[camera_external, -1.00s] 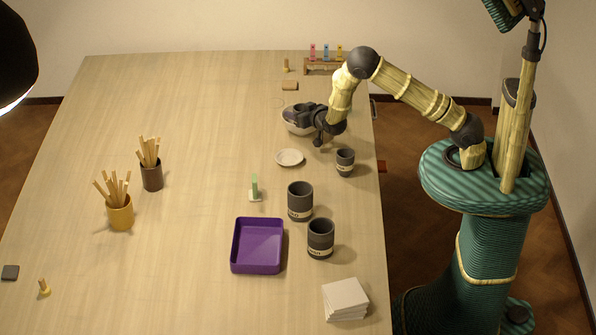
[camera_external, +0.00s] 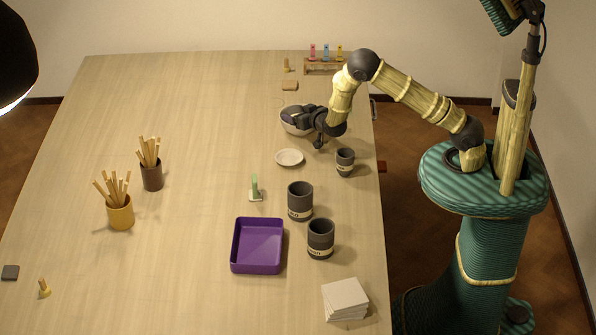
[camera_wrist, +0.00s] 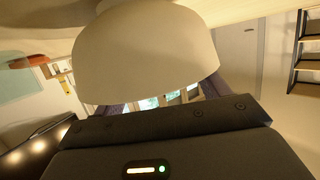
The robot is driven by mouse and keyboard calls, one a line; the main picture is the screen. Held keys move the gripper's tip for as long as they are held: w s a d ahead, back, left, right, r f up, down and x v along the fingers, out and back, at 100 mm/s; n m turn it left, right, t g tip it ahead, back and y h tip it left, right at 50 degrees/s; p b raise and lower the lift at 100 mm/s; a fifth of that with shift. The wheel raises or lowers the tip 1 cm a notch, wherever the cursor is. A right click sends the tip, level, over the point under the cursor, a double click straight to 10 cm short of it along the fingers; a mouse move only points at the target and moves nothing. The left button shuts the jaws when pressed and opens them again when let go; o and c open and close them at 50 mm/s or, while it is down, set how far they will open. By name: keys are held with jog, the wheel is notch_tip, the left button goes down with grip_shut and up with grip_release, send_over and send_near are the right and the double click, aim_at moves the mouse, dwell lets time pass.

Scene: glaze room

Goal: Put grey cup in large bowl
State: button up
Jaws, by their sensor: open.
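In the wrist view the fingers are partly hidden behind the bowl. I cannot tell whether they touch it. The bowl's inside is mostly hidden. A small grey cup (camera_external: 345,163) stands upright near the right edge, apart from my gripper. Two larger dark grey cups with pale bands (camera_external: 300,201) (camera_external: 320,239) stand nearer.
A small white dish (camera_external: 289,157) lies just in front of the bowl. A purple tray (camera_external: 257,268), white tiles (camera_external: 346,298) and a green-topped piece (camera_external: 255,188) are nearer. Two stick holders (camera_external: 152,177) (camera_external: 119,217) stand left. A rack (camera_external: 322,68) is at the back.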

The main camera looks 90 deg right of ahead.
jog(key=shift+r+p, duration=0.55)
jog(key=shift+p, duration=0.05)
jog(key=b+v, duration=0.2)
jog(key=v, duration=0.5)
jog(key=shift+a, duration=0.25)
jog(key=shift+s+f, duration=0.1)
jog(key=shift+s, duration=0.05)
